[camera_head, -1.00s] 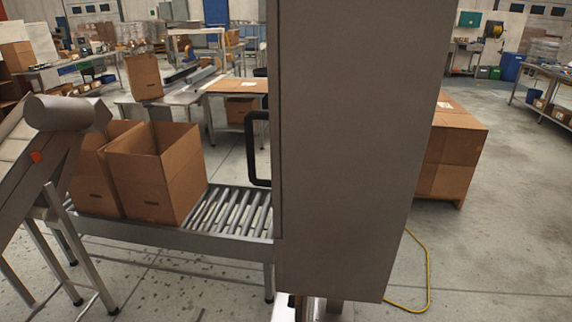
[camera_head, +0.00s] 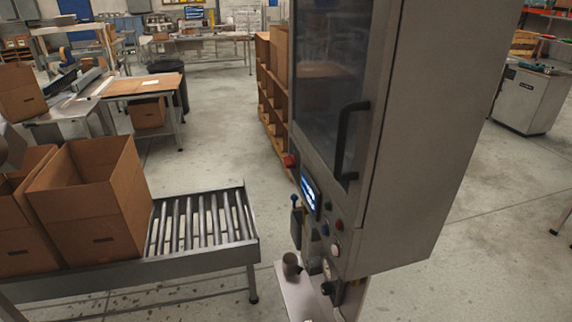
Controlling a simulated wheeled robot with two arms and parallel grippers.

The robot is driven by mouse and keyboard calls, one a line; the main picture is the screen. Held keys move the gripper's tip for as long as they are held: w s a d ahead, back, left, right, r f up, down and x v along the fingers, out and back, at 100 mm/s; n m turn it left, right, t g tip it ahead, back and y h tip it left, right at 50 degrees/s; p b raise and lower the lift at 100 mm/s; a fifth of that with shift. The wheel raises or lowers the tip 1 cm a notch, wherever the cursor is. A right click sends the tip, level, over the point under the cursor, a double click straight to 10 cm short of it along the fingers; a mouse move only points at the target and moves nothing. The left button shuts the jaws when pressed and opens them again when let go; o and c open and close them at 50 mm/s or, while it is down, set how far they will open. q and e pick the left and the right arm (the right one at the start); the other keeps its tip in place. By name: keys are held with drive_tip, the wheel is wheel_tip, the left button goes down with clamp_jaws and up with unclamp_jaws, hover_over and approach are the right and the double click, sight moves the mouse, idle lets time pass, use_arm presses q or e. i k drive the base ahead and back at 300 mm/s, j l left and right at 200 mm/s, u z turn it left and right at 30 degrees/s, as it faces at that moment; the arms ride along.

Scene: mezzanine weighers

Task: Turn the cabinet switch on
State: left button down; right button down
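The grey cabinet (camera_head: 425,140) stands tall at the centre right, seen at an angle. Its front has a dark glass door with a black handle (camera_head: 347,140). Below the door is a control panel with a small lit screen (camera_head: 310,195), a red knob (camera_head: 290,160) at the far edge and several small buttons. A black knob-like part (camera_head: 328,288) sits low on the panel's near side. I cannot tell which control is the switch or how it is set.
A roller conveyor (camera_head: 255,250) with open cardboard boxes (camera_head: 90,205) stands left of the cabinet. A metal ledge (camera_head: 290,300) sticks out below the panel. A wooden shelf (camera_head: 265,80) stands behind. The floor at right (camera_head: 480,230) is clear.

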sight(290, 162)
drive_tip(key=i+j+u, duration=0.25)
drive_tip(key=i+u, duration=0.25)
drive_tip(key=i+j+u, duration=0.35)
drive_tip(key=i+u, duration=0.3)
drive_tip(key=i+j+z, duration=0.2)
drive_tip(key=z, duration=0.15)
drive_tip(key=i+j+z, duration=0.1)
drive_tip(key=j+z, duration=0.25)
drive_tip(key=i+j+z, duration=0.1)
drive_tip(key=j+z, duration=0.6)
drive_tip(key=j, duration=0.1)
